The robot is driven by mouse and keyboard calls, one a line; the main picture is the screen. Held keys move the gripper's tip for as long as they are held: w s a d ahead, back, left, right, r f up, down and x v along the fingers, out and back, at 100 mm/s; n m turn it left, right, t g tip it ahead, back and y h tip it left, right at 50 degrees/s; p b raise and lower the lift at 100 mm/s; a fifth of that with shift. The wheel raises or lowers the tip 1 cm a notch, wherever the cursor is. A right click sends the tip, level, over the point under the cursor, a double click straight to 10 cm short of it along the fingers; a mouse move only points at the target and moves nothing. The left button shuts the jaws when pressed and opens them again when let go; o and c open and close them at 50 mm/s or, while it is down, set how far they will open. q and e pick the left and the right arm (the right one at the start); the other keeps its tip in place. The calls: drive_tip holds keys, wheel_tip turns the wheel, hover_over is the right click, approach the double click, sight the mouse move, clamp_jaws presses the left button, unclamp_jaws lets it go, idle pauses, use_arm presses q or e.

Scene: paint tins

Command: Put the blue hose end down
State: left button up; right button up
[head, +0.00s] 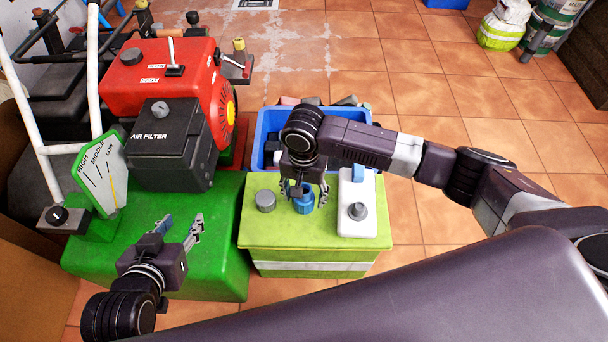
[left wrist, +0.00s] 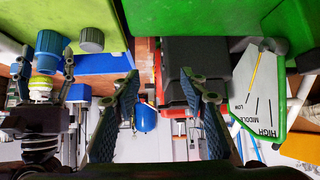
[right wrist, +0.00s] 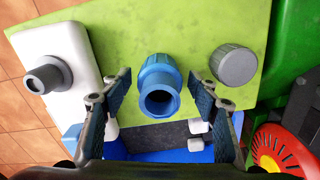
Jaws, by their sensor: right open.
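The blue hose end (head: 302,203) stands upright on the lime green box top (head: 262,228); it shows between my right fingers in the right wrist view (right wrist: 160,75). My right gripper (head: 305,190) is open, with one finger on each side of it and visible gaps. The hose end also shows in the left wrist view (left wrist: 47,52). My left gripper (head: 183,222) is open and empty above the green machine base (head: 215,265), left of the box.
A blue bin (head: 268,125) is behind the box. The red engine (head: 165,75) with its black air filter (head: 172,145) stands at left.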

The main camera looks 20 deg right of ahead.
wheel_tip(320, 180, up, 7)
drive_tip(key=shift+f+p, duration=0.15)
drive_tip(key=shift+p, duration=0.95)
wheel_tip(320, 180, up, 2)
drive_tip(key=shift+r+p, duration=0.1)
drive_tip(key=shift+p, duration=0.3)
use_arm(q)
drive_tip(key=s+a+f+g, duration=0.2)
drive_tip(key=s+g, duration=0.1)
drive_tip(key=s, duration=0.3)
drive_tip(key=s+a+f+g+y, duration=0.1)
drive_tip(key=s+a+f+g, duration=0.1)
drive_tip(key=s, duration=0.5)
drive_tip(key=shift+f+g+y, duration=0.3)
drive_tip(key=shift+f+g, duration=0.25)
drive_tip(key=shift+g, duration=0.15)
use_arm(e)
drive_tip(key=shift+r, duration=0.4)
drive_tip(key=s+a+f+n+t+y, duration=0.2)
drive_tip(key=s+a+f+n+y, duration=0.15)
drive_tip(key=s+a+n, duration=0.35)
drive_tip(key=s+d+h, duration=0.1)
drive_tip(key=s+d, duration=0.5)
drive_tip(key=d, duration=0.2)
drive_tip(key=s+d+n+t+h, duration=0.1)
drive_tip(key=s+d+h, duration=0.1)
drive_tip(key=s+d, duration=0.4)
drive_tip(key=shift+d+f+t, duration=0.15)
drive_tip(key=shift+d+t, duration=0.15)
drive_tip(key=shift+d, duration=0.85)
